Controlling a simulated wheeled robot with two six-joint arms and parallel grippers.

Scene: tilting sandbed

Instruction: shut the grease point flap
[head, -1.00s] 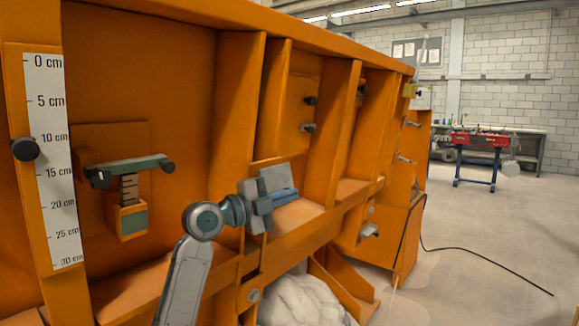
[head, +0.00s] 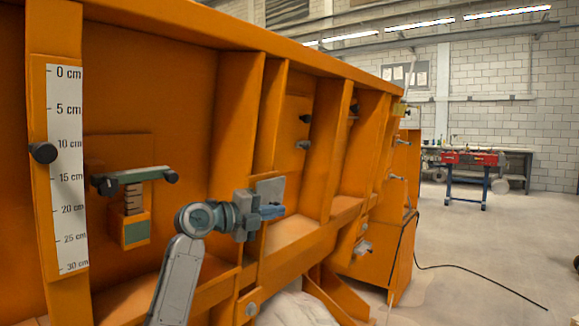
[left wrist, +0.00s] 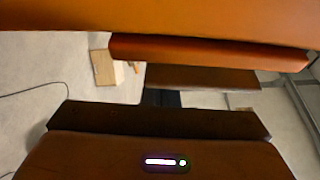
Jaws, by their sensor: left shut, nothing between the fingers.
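A small grey plate (head: 271,189), which looks like the grease point flap, stands out from the orange ribbed side of the sandbed (head: 180,60). It shows just above and behind my left gripper (head: 278,211), which is shut and empty with blue fingertips pointing right. I cannot tell whether the gripper touches the plate, whose lower part is hidden behind the gripper. In the left wrist view, orange and brown surfaces fill much of the picture, and I cannot make out the flap there. My right gripper is not in view.
A centimetre scale (head: 68,165) with a black knob (head: 43,153) is at the left. A grey-green handle (head: 133,178) sticks out beside it. Upright ribs (head: 332,150) flank the gripper. A black cable (head: 480,277) lies on the open floor at right.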

